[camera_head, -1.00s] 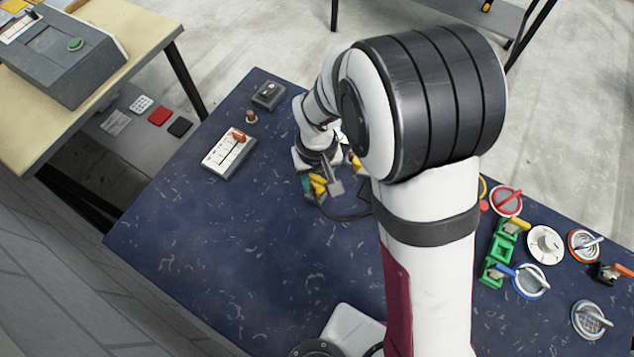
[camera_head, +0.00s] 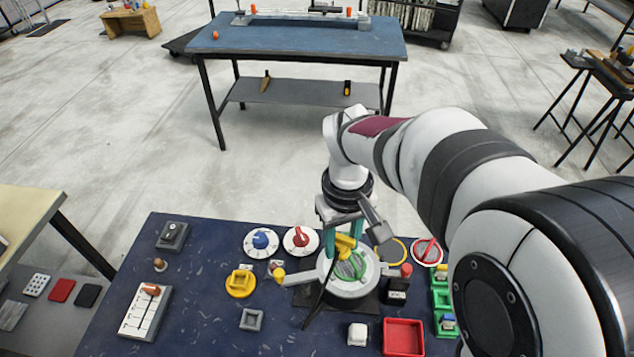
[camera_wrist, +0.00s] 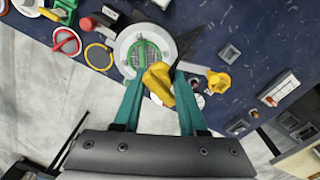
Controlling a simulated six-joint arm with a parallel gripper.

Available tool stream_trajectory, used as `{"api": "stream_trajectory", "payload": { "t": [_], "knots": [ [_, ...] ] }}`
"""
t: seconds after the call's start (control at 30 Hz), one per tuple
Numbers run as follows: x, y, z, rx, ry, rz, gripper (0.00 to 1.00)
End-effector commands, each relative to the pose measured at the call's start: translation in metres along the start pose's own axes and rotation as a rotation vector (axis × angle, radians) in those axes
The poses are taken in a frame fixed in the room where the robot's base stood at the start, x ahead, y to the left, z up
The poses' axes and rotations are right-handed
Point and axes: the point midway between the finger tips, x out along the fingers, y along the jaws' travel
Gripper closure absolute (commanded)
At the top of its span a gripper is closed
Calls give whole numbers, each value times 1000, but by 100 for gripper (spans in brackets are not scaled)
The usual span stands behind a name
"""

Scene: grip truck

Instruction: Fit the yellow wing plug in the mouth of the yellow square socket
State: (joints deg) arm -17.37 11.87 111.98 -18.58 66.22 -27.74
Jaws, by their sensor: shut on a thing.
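The yellow wing plug (camera_head: 344,244) is between the teal fingers of my gripper (camera_head: 343,240), which is shut on it. In the wrist view the plug (camera_wrist: 158,84) shows tilted between the fingertips (camera_wrist: 159,80). The yellow square socket (camera_head: 240,283) sits on the dark blue table, left of my gripper in the head view. It shows to the right of the fingers in the wrist view (camera_wrist: 218,82). The plug is held up, apart from the socket, in front of a round white plate with a green centre. The plug's lower end is hard to make out.
The white round plate (camera_head: 350,287) stands right of the socket. Red (camera_head: 301,240) and blue (camera_head: 261,243) dials stand behind it, and a grey square socket (camera_head: 253,319) in front. A red tray (camera_head: 403,337) and white block (camera_head: 358,334) lie nearer.

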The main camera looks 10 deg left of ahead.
Motion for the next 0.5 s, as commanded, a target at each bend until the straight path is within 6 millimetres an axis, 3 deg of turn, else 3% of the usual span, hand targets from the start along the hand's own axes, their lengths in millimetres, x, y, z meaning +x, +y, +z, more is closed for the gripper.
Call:
{"api": "stream_trajectory", "payload": {
  "t": [0.2,0.5],
  "knots": [
    [-36,41,3,180,2,1,100],
    [-68,67,-3,330,3,-4,100]
  ]
}}
